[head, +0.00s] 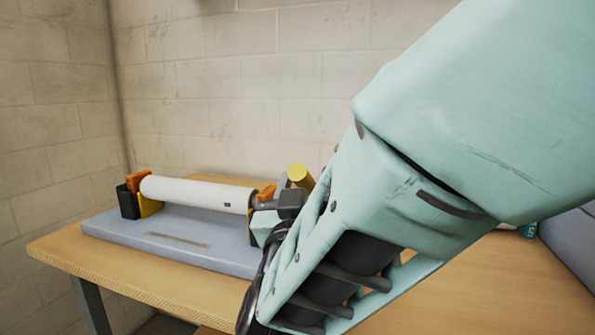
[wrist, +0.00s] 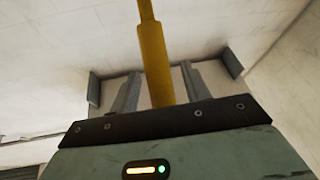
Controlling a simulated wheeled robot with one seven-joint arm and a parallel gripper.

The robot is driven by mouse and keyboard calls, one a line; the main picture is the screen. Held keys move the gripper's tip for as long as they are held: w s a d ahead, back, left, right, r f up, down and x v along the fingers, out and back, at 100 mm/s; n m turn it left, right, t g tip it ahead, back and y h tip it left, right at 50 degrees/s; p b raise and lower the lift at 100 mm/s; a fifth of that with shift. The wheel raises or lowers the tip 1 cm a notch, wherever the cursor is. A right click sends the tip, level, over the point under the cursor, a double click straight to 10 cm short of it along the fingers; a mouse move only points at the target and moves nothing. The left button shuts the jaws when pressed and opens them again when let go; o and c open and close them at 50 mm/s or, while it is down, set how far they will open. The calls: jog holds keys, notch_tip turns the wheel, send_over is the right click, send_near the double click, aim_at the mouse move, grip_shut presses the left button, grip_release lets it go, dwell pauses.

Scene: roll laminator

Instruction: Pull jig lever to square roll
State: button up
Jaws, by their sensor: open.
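The white roll (head: 197,193) lies across the jig, held between orange and yellow end supports on a grey base plate (head: 165,243). The yellow lever (wrist: 154,60) rises between the two grey fingers of my gripper (wrist: 160,72) in the wrist view. A yellow rounded end, apparently the lever's (head: 300,173), shows just behind my gripper (head: 289,194) in the head view. My gripper is open, with a visible gap between each finger and the lever. The lever's lower part is hidden, and my arm covers the jig's right side.
The jig stands on a wooden table (head: 150,285) whose left and front edges are visible. A block wall (head: 240,100) stands close behind it. A dark block (head: 128,201) stands at the jig's left end. My arm hides much of the table's right side.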

jog(key=shift+w, duration=0.15)
grip_shut()
jog(key=r+p, duration=0.1)
jog(key=g+p, duration=0.1)
jog(key=shift+w+d+r+p, duration=0.2)
jog(key=shift+w+r+p, duration=0.15)
jog(key=shift+r, duration=0.05)
jog(key=w+d+r+m+g+y+p, duration=0.1)
jog(key=w+g+p, duration=0.4)
jog(key=p, duration=0.7)
jog(key=w+d+r+g+y+p, duration=0.1)
jog(key=w+d+r+g+p, duration=0.1)
jog(key=p, duration=1.1)
jog(key=w+r+g, duration=0.1)
jog(key=w+g, duration=0.1)
jog(key=w, duration=0.1)
jog(key=shift+w+d+r+m+g, duration=0.15)
jog(key=shift+d+r+m+g, duration=0.15)
jog(key=shift+m+g, duration=0.1)
jog(key=shift+f, duration=0.1)
